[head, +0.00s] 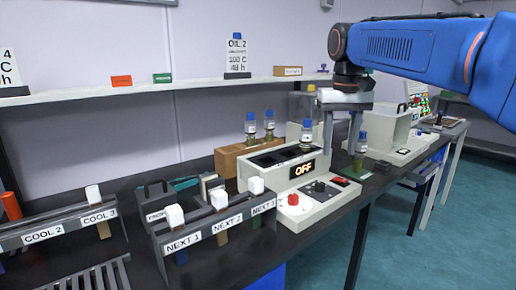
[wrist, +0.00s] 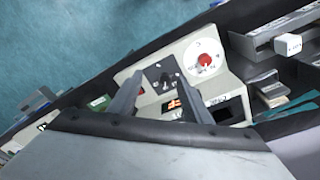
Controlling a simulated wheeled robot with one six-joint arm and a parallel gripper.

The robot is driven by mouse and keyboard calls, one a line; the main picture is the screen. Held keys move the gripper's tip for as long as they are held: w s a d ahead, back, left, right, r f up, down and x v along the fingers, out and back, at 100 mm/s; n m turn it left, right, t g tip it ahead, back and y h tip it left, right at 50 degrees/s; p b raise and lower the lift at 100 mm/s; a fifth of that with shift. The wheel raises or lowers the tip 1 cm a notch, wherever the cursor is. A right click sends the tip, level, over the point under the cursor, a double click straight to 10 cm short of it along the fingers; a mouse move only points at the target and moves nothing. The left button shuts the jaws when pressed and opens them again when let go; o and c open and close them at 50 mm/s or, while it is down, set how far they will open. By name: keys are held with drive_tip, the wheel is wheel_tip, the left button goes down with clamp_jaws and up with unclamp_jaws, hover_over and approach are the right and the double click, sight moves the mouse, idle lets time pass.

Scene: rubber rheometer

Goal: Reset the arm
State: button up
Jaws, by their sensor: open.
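My blue arm reaches in from the upper right in the head view. My gripper (head: 341,148) hangs with its fingers pointing down above the right part of a white machine (head: 325,197) with an "OFF" display. In the wrist view, the two fingers of my gripper (wrist: 160,78) are apart with nothing held between them. Behind them the machine (wrist: 218,72) shows its red knob (wrist: 205,61) and a dark switch panel (wrist: 165,77).
A blue-capped bottle (head: 307,138) stands at the machine, and another (head: 362,144) stands on a green pad to its right. A wooden block (head: 229,158) holds more bottles behind. Labelled racks (head: 222,228) stand front left. A shelf (head: 190,86) runs along the wall.

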drive_tip(key=s+d+f+t, duration=0.2)
drive_tip(key=s+f, duration=1.1)
drive_tip(key=s+d+f+t, duration=0.1)
drive_tip(key=s+d+f, duration=0.2)
drive_tip(key=s+f, duration=1)
drive_tip(key=shift+s+t, duration=0.2)
drive_tip(key=shift+t, duration=0.2)
